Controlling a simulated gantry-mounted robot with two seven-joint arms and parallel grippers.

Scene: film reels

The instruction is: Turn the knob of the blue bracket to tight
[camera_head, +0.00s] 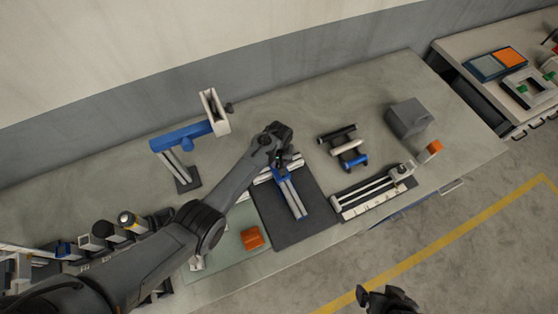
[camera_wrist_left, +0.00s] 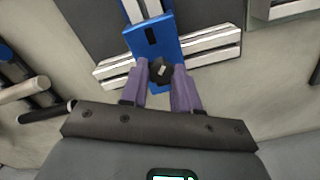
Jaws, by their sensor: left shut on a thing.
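The blue bracket (camera_wrist_left: 152,38) lies over pale metal rails that cross on a dark mat, and its blue part (camera_head: 281,173) shows just below my left gripper in the head view. Its black knob (camera_wrist_left: 160,70) has a small light mark on top. My left gripper (camera_wrist_left: 167,82) is shut on the knob, with a purple finger on either side. In the head view my left gripper (camera_head: 281,162) hides the knob. A dark part that looks like my right gripper (camera_head: 388,300) shows at the bottom edge, away from the table; its jaws are unclear.
A blue and white stand (camera_head: 182,138) rises at the back left. Dark, white and blue cylinders (camera_head: 347,149), a grey box (camera_head: 407,117) and a rail fixture (camera_head: 372,194) are to the right. An orange block (camera_head: 252,238) lies left of the dark mat (camera_head: 300,225).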

